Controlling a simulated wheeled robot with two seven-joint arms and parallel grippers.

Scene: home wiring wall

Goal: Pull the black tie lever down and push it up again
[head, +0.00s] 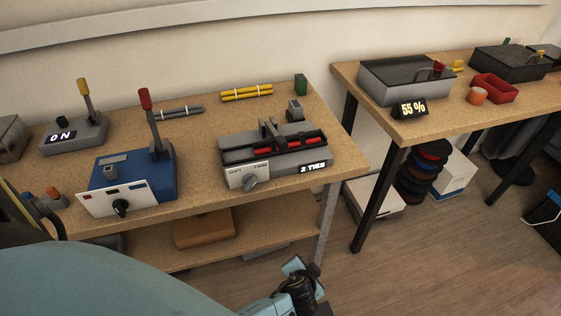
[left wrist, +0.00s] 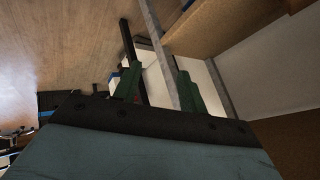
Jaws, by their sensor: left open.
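The grey tie device (head: 275,160) stands on the left workbench, with a SOFT/FIRM plate, a grey knob (head: 250,183) and a small lit display (head: 313,168). Short dark upright parts, which look like the black tie lever (head: 270,129), rise from its top; their exact shape is too small to tell. Red pieces lie in its black top. In the left wrist view my left gripper (left wrist: 160,83) has its two green fingers apart with nothing held, away from the device. My right gripper is not seen.
A blue device with a red lever (head: 148,110) and a grey device with a yellow lever (head: 85,97) stand to the left. Yellow rods (head: 246,92) and grey rods (head: 180,112) lie behind. A second table (head: 430,122) stands right, across a gap.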

